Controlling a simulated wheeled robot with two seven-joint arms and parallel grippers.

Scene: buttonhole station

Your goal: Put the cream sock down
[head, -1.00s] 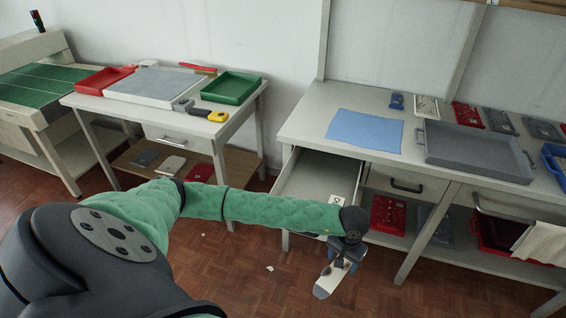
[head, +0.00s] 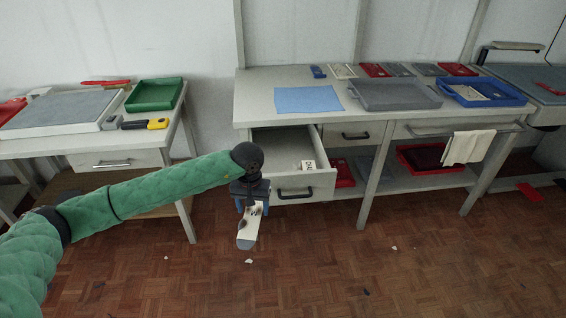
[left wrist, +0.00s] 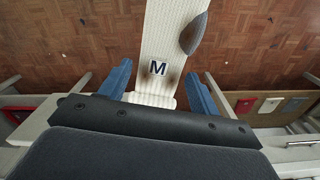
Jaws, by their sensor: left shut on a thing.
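The cream sock (head: 248,225) has a grey toe and dark patches, and hangs down from my left gripper (head: 252,205) above the wooden floor, in front of the open drawer. In the left wrist view the ribbed sock (left wrist: 172,35) bears a black "M" label and a grey patch. There its cuff end lies between the blue fingers of my left gripper (left wrist: 166,80), which is shut on it. My right gripper is not in view.
The open drawer (head: 272,150) holds a small white marked item (head: 308,165). The table above carries a blue cloth (head: 307,100), a grey tray (head: 395,97) and a blue tray (head: 482,101). A green tray (head: 155,95) stands on the left table. Small scraps lie on the floor.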

